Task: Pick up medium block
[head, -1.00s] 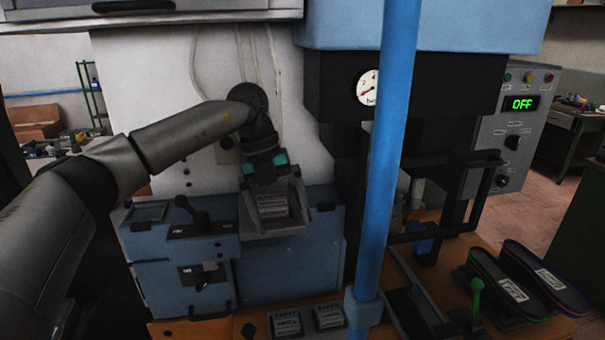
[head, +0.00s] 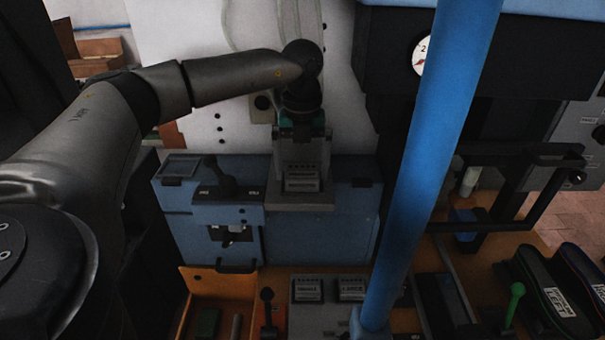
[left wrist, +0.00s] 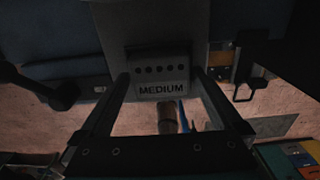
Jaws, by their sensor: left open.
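The medium block (left wrist: 160,78), dark grey with the label MEDIUM and a row of dark dots, shows in the left wrist view. In the head view a grey labelled block (head: 302,184), seemingly the same one, sits in a grey holder on the front of the blue machine. My left gripper (head: 302,165) is open right above it. In the left wrist view the fingertips of my left gripper (left wrist: 162,74) appear on either side of the block; I cannot tell whether they touch it. My right gripper is not in view.
Two other labelled blocks (head: 329,289) lie on a grey plate in front. A blue post (head: 430,160) stands right of the holder. An orange-brown tray (head: 222,284) is at the front left.

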